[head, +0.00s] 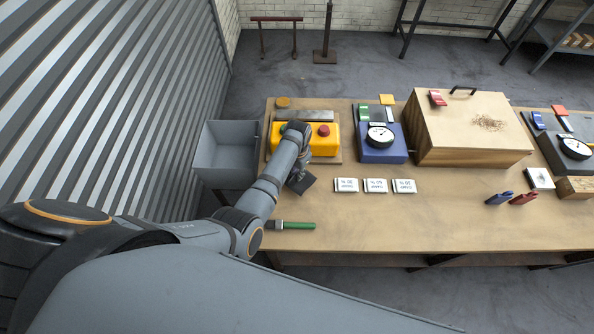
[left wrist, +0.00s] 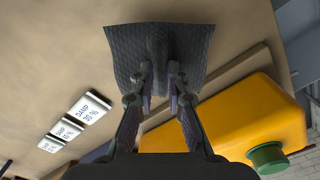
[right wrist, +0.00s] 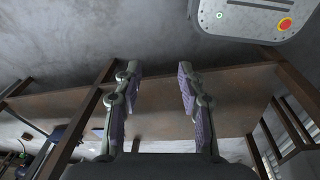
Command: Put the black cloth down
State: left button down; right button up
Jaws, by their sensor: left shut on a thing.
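The black cloth (head: 302,185) hangs from my left gripper (head: 297,173) over the left part of the wooden table, just in front of the yellow box. In the left wrist view the cloth (left wrist: 190,45) is a dark textured square, pinched up in a fold near its middle between the fingertips (left wrist: 159,88). My left gripper is shut on that fold. I cannot tell whether the cloth's edges touch the table. My right gripper (right wrist: 158,88) shows only in the right wrist view; its fingers are apart with nothing between them.
The yellow box (head: 325,146) with a red button stands behind the cloth. White labelled cards (head: 375,186) lie to its right, and a green-handled tool (head: 297,226) lies near the front edge. A grey bin (head: 225,150) stands at left. The table's (head: 400,225) front middle is clear.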

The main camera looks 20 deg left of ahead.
pick_arm(q)
jog(key=shift+f, duration=0.75)
jog(key=shift+f+b, duration=0.25)
jog(key=shift+b, duration=0.15)
jog(key=shift+f, duration=0.1)
jog(key=shift+f+b, duration=0.45)
jog(key=shift+f, duration=0.3)
pick_arm(e)
jog(key=shift+s+a+f, duration=0.15)
jog(key=shift+s+f, duration=0.25)
jog(key=shift+f, duration=0.2)
jog(key=shift+s+a+f, duration=0.1)
jog(key=shift+s+f, duration=0.3)
jog(key=shift+f, duration=0.2)
pick_arm(q)
jog(key=shift+f, duration=0.25)
pick_arm(e)
jog(key=shift+d, duration=0.25)
pick_arm(q)
jog(key=c, duration=1.3)
grip_release()
jog(key=shift+o, duration=0.2)
jog(key=shift+c, duration=0.2)
